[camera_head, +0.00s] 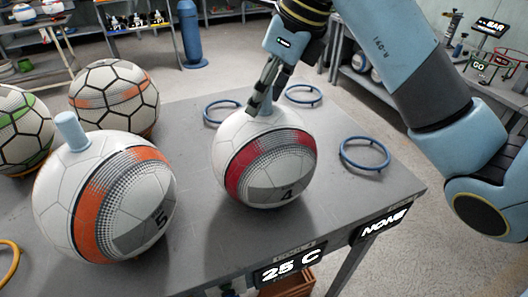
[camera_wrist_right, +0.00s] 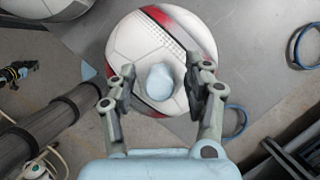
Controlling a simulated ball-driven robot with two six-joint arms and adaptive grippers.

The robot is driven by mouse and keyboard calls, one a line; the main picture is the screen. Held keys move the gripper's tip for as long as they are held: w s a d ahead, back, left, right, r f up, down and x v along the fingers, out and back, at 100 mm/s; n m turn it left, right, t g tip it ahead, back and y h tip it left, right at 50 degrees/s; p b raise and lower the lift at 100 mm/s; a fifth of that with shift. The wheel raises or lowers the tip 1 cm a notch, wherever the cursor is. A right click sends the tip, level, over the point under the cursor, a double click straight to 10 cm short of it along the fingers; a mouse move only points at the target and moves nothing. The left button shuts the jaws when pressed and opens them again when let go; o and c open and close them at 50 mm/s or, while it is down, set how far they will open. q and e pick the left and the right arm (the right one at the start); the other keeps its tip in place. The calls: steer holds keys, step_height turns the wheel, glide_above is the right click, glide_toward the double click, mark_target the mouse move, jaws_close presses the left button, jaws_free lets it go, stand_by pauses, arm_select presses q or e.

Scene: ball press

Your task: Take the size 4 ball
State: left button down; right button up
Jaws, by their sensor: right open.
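The size 4 ball (camera_head: 240,160) is white with a red band and a grey patch marked 4. It rests on the grey table, and a light blue peg stands up from its top. My right gripper (camera_head: 262,98) is at the top of this ball, with its fingers beside the peg. In the right wrist view the ball (camera_wrist_right: 135,45) lies under the open fingers (camera_wrist_right: 160,90), and the blue peg (camera_wrist_right: 160,82) is between them with gaps on both sides. The fingers hide part of the peg in the head view. My left gripper is not in view.
A ball marked 5 (camera_head: 130,205) with an orange band and blue peg stands left on the table (camera_head: 205,250). Two more balls, orange-patterned (camera_head: 110,88) and green-patterned (camera_head: 18,135), are behind it. Blue rings (camera_head: 364,167) lie on the right part. A sign (camera_head: 288,265) reads 25 C.

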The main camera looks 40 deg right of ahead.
steer(key=shift+c, duration=1.2)
steer(key=c, duration=0.5)
jaws_close()
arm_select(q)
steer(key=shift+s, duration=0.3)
arm_select(e)
steer(key=shift+r, duration=0.1)
